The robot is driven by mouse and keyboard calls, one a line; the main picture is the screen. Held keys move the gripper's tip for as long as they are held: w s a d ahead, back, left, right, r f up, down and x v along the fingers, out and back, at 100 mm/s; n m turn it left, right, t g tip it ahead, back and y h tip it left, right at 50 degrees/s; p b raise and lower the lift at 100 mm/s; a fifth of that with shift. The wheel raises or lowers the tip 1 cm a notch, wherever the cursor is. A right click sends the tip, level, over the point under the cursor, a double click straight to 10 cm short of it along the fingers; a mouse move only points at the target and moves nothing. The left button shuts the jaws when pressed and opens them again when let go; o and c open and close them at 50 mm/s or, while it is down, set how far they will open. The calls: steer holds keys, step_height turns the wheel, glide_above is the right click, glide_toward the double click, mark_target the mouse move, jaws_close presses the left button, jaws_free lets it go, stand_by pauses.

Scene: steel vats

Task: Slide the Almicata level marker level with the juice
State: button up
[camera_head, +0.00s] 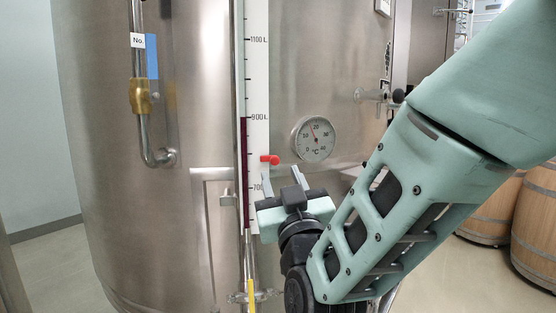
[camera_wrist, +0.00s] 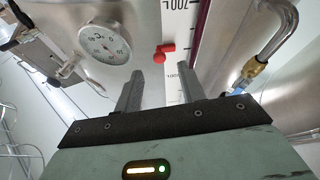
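The level marker, a small red slider (camera_head: 270,159), sits on the white scale strip (camera_head: 258,80) of the steel vat, between the 900 L and 700 L marks. It also shows in the wrist view (camera_wrist: 165,49). The dark red juice (camera_head: 245,170) stands in the sight tube beside the scale. Its top is near the 900 L mark, above the marker. My gripper (camera_head: 283,174) is open and empty just below the marker. In the wrist view my gripper's two fingers (camera_wrist: 161,70) are apart, with the marker beyond their tips. No Almicata name is readable.
A round thermometer dial (camera_head: 314,139) sits right of the marker. A sampling tap (camera_head: 372,96) sticks out farther right. A bent pipe with a brass fitting (camera_head: 141,97) is on the left. A yellow-handled valve (camera_head: 251,296) is below the tube. Wooden barrels (camera_head: 536,225) stand at right.

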steer(key=shift+p+x, duration=0.35)
steer(key=shift+x, duration=1.45)
jaws_close()
step_height(320, 180, up, 8)
steer(key=p, duration=0.2)
glide_above(275, 161)
steer(key=s, duration=0.2)
steer(key=shift+d+r, duration=0.25)
steer(key=shift+d, duration=0.05)
jaws_free()
